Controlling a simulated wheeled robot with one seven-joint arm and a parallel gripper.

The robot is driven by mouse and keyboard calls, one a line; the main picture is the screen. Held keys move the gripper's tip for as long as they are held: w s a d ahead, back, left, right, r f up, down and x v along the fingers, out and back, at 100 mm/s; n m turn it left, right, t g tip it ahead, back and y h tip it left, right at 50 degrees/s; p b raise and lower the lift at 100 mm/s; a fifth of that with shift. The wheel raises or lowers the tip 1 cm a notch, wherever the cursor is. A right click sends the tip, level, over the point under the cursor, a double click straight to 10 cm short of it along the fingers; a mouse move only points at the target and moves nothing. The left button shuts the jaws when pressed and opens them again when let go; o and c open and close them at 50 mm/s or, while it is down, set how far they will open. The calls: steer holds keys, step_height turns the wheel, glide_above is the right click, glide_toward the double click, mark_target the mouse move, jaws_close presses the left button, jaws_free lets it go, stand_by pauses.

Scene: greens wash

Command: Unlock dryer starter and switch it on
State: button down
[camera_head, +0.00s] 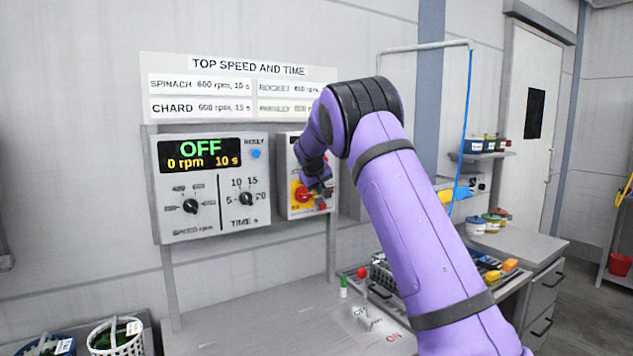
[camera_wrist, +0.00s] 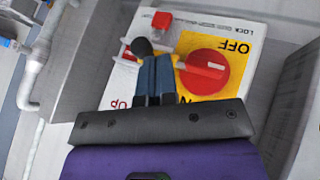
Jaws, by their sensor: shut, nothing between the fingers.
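The dryer starter (camera_head: 293,140) is a grey wall box right of the speed panel, mostly hidden by my arm. Its red rotary switch (camera_head: 302,194) sits on a yellow plate; the switch also shows in the wrist view (camera_wrist: 205,72), beside upside-down OFF lettering (camera_wrist: 238,47). A small red block (camera_wrist: 162,20) is near the LOCK lettering. My gripper (camera_wrist: 153,62) is shut and empty in front of the starter face, its fingers just left of the red switch in the wrist view. A dark round part (camera_wrist: 141,47) shows at the fingertips; I cannot tell what it is.
The speed panel (camera_head: 205,220) reads OFF, 0 rpm, 10 s. The bench (camera_head: 250,320) below carries a green-bodied marker (camera_head: 343,288) and a red-knobbed stand (camera_head: 362,273). A white basket (camera_head: 118,345) of greens stands at lower left. A grey pipe (camera_wrist: 40,65) runs beside the starter.

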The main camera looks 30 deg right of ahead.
steer(key=shift+x, duration=1.45)
steer(key=d, duration=0.4)
steer(key=shift+d+r, duration=0.15)
